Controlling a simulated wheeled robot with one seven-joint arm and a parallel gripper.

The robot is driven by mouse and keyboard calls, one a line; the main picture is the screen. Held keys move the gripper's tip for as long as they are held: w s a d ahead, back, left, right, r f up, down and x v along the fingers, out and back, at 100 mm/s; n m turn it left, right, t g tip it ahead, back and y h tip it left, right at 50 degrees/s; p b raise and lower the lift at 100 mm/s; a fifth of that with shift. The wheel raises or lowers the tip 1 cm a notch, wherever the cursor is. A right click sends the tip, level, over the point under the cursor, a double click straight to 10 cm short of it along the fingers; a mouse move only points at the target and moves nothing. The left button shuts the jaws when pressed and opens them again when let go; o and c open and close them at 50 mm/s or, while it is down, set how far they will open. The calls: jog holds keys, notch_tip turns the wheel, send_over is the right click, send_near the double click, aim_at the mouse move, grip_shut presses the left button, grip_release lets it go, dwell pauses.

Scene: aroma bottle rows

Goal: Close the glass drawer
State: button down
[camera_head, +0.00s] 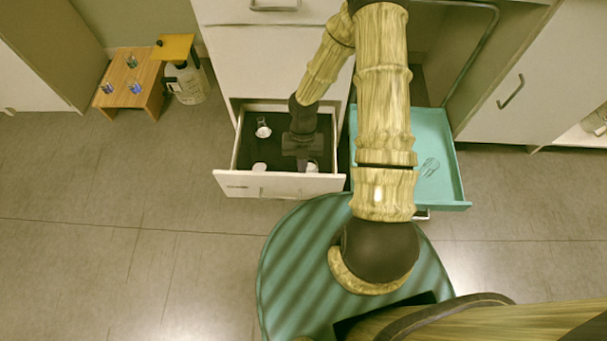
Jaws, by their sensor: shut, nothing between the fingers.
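An open drawer with a white front (237,183) and a dark inside holds a clear glass (262,130) at the back and small pale glass-like items near its front; I take it as the glass drawer. My gripper (302,163) is shut and empty, pointing down over the right part of this drawer, behind its front panel. It partly hides a pale item (313,166) there. I cannot tell whether the fingers touch the drawer or that item.
A teal drawer (459,180) stands open at the right, with clear utensil-like items (429,167) inside, partly hidden by my arm. A small wooden stand (129,85) with little bottles and a white bottle (189,83) are at the left. The left floor is clear.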

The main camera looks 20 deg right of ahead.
jog(key=shift+f, duration=0.1)
jog(key=b+x, duration=0.5)
jog(key=x, duration=0.5)
jog(key=w, duration=0.2)
jog(key=w+d, duration=0.1)
jog(key=shift+w+d, duration=0.1)
jog(key=shift+w, duration=0.3)
jog(key=shift+d, duration=0.1)
jog(key=shift+w, duration=0.1)
